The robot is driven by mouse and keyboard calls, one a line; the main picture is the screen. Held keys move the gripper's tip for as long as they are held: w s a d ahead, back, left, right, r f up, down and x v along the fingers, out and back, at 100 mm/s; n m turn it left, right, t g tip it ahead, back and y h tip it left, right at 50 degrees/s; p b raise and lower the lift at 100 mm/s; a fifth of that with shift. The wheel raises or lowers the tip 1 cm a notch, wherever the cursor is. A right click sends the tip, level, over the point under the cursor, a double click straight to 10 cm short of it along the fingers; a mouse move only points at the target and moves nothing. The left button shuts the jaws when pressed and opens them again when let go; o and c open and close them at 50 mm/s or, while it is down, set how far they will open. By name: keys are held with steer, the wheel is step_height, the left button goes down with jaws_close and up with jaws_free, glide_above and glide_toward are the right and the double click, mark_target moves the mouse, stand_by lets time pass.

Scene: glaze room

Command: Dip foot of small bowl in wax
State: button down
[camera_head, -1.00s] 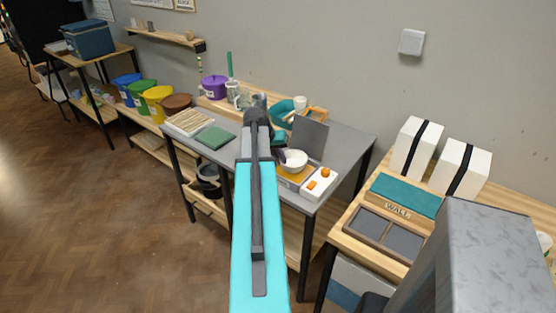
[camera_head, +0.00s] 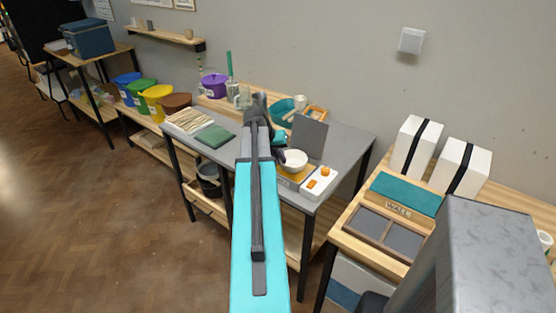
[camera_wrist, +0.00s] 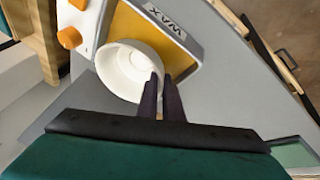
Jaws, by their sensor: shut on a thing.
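The small white bowl (camera_head: 294,160) is upright over the wax pan (camera_head: 296,177) on the grey table. In the wrist view the bowl (camera_wrist: 128,72) hangs over the amber wax (camera_wrist: 125,22), next to the pan's WAX label (camera_wrist: 165,20). My gripper (camera_wrist: 162,82) is shut on the bowl's near rim, with one finger inside and one outside. In the head view my arm hides most of the gripper. The bowl hides its own foot, so I cannot tell whether it touches the wax.
A white control box with orange knobs (camera_head: 319,183) adjoins the pan. A grey panel (camera_head: 310,138) stands upright behind it. A green mat (camera_head: 215,137) and sticks (camera_head: 189,121) lie to the left. Several jars and a purple pot (camera_head: 214,85) stand at the back.

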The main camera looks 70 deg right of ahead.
steer(key=shift+f+b, duration=0.3)
steer(key=shift+f, duration=0.35)
stand_by(1.7)
steer(key=shift+r, duration=0.2)
steer(key=shift+r+p, duration=0.9)
steer(key=shift+r, duration=0.45)
steer(key=shift+r, duration=0.15)
stand_by(0.6)
steer(key=shift+r+p, duration=2.05)
steer(key=shift+r, duration=1.35)
